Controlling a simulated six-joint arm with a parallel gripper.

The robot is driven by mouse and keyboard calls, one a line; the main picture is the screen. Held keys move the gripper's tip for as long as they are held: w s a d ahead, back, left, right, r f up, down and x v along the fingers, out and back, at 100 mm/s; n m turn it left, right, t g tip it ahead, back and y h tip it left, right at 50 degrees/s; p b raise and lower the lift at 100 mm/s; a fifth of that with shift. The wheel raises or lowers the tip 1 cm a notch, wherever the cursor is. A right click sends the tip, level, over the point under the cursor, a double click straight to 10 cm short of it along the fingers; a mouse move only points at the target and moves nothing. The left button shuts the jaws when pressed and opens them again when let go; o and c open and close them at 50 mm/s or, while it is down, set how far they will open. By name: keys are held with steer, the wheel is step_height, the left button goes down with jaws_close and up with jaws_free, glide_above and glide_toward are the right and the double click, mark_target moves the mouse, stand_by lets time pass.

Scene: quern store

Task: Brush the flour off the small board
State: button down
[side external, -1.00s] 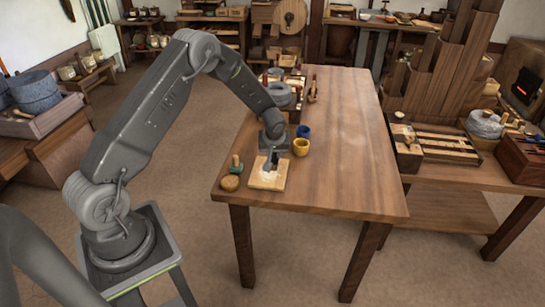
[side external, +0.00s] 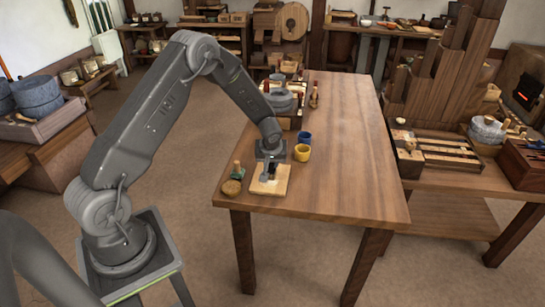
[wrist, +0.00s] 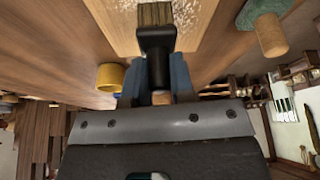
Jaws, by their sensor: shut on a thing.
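The small board (side external: 282,188) lies flat near the table's front left corner. White flour (wrist: 202,14) shows on it in the wrist view, part of it cut off by the frame edge. My gripper (side external: 268,172) is over the board, pointing down, shut on a brush. The brush (wrist: 157,45) has a dark handle between my blue fingers and pale brown bristles that overlap the board in the wrist view. I cannot tell whether the bristles touch it. In the side view the brush is small and partly hidden by my gripper.
A yellow cup (side external: 302,152) and a blue cup (side external: 305,137) stand just behind the board. The table's right side is clear.

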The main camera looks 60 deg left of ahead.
steer(key=shift+s+d, duration=2.2)
steer(key=shift+s+a, duration=0.2)
steer(key=shift+s, duration=0.1)
steer(key=shift+a, duration=0.3)
steer(key=shift+w+a, duration=3.75)
steer(key=shift+w, duration=0.05)
steer(key=shift+w+a+r, duration=0.1)
steer(key=shift+w+a, duration=0.05)
steer(key=shift+w, duration=0.05)
step_height(320, 180, up, 8)
